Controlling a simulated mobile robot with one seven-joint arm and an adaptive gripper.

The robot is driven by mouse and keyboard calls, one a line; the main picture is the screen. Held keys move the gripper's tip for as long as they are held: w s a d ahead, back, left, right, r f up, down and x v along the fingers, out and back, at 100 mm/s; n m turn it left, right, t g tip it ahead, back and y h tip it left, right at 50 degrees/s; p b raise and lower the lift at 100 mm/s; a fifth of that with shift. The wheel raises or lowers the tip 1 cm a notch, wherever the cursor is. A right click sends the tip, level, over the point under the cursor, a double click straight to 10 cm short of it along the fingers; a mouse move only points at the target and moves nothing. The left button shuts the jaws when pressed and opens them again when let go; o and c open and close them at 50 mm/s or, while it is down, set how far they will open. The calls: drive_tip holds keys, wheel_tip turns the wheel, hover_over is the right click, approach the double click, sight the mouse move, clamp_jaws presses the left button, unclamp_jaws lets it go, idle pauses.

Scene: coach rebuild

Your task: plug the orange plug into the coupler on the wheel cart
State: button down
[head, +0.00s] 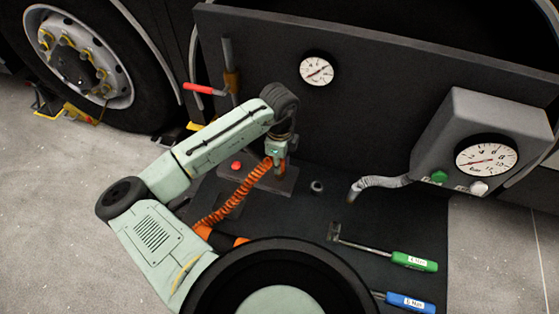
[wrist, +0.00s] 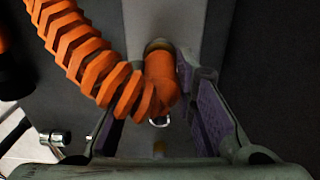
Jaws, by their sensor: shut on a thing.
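My gripper (head: 278,160) points down over a low dark block in the head view. In the wrist view my gripper (wrist: 160,78) is shut on the orange plug (wrist: 161,80), with purple-padded fingers beside it; the hose covers part of the left finger. The orange coiled hose (head: 237,195) runs from the plug to the lower left; it also shows in the wrist view (wrist: 84,58). A brass-coloured ring (wrist: 157,45) shows at the plug's far end, in front of a grey bar. I cannot tell whether it is the coupler or part of the plug, nor whether the plug is seated.
The low block carries a red button (head: 236,166). A small metal fitting (head: 317,187) stands on the dark mat to its right. A grey gauge box (head: 480,140) with a hose is at the right. Green (head: 414,261) and blue (head: 405,302) handled tools lie in front.

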drive_tip(key=shift+f, duration=0.3)
drive_tip(key=shift+r, duration=0.1)
drive_tip(key=c, duration=1.2)
unclamp_jaws()
wheel_tip(320, 180, up, 12)
